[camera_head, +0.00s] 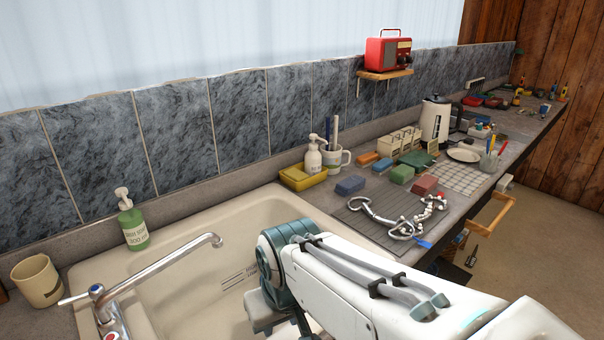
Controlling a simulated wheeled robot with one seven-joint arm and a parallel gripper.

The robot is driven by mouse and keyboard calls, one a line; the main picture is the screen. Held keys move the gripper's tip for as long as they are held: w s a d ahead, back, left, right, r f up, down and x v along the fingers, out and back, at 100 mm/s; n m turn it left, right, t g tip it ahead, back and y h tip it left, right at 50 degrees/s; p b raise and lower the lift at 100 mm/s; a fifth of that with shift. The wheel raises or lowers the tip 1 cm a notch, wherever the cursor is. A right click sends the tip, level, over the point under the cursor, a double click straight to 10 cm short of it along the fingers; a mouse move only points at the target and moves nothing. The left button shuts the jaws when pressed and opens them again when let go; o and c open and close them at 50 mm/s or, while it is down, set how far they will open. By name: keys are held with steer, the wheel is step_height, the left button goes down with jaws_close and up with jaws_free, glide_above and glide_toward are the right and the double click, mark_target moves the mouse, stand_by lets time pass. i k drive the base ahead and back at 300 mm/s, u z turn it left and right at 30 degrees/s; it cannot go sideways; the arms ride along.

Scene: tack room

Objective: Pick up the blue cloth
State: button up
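I cannot make out a clear blue cloth. A blue block-like piece (350,185), perhaps a sponge or folded cloth, lies on the counter behind the grey ribbed mat. A smaller blue piece (382,165) lies farther back among coloured blocks. A small bright blue piece (424,243) sits at the mat's front edge, beside a metal bit. My arm reaches in from the lower right over the sink. My gripper (268,318) points down into the basin, left of and apart from the blue pieces. Its fingertips are hidden or cut off, so its opening does not show.
The cream sink (190,215) has a chrome tap (170,262). A green soap bottle (133,222) and beige mug (38,282) stand left. The ribbed mat (355,226) holds the metal bit (395,218). A white kettle (435,120) and plate (463,155) stand farther right.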

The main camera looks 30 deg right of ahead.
mark_target(354, 183)
steer(key=u, duration=3.1)
steer(key=k, duration=2.2)
steer(key=z, duration=2.1)
steer(key=i, duration=0.5)
